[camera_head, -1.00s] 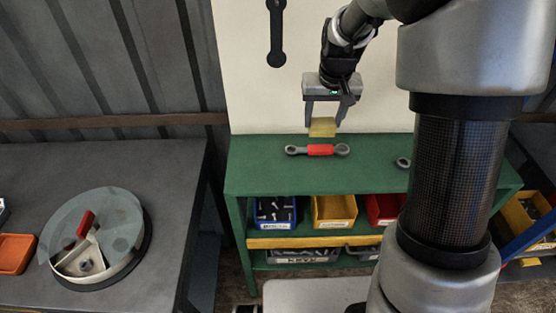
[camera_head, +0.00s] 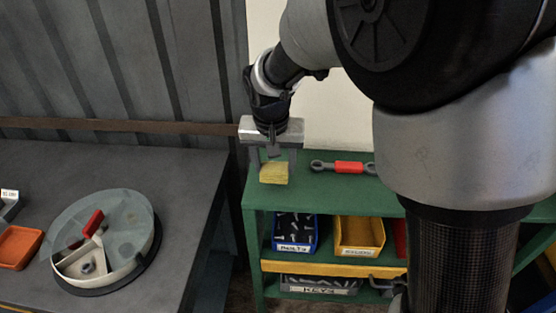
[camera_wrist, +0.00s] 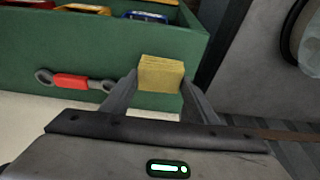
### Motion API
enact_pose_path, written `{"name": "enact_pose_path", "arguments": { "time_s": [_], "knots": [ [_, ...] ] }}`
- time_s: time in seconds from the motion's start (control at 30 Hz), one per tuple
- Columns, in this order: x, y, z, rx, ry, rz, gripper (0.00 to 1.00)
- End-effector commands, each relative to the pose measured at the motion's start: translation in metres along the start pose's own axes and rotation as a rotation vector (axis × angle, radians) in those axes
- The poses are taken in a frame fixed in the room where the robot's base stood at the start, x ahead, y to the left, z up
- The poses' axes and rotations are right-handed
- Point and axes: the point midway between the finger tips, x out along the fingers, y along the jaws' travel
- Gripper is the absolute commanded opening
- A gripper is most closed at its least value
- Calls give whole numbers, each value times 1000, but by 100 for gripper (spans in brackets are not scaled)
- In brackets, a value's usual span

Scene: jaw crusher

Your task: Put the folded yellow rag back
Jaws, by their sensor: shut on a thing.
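The folded yellow rag (camera_head: 274,173) is a small pale-yellow block between the fingers of my gripper (camera_head: 273,168). The wrist view also shows the rag (camera_wrist: 161,73) gripped between both fingertips of my gripper (camera_wrist: 160,80). In the head view it appears at the left end of the green shelf unit's top (camera_head: 322,192). I cannot tell whether the rag touches that top.
A red-handled wrench (camera_head: 349,168) lies on the green top, right of the rag. Blue (camera_head: 295,233) and yellow (camera_head: 359,234) bins sit below. A grey bench (camera_head: 150,180) at left holds a round divided tray (camera_head: 137,270) and an orange tray (camera_head: 18,246).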

Motion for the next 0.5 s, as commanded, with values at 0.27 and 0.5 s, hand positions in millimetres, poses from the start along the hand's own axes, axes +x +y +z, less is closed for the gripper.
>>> {"name": "enact_pose_path", "arguments": {
  "time_s": [0.27, 0.5],
  "knots": [
    [31, 0, 9, -1, -4, 1, 36],
    [38, 0, 11, 0, 0, -1, 36]
  ]
}}
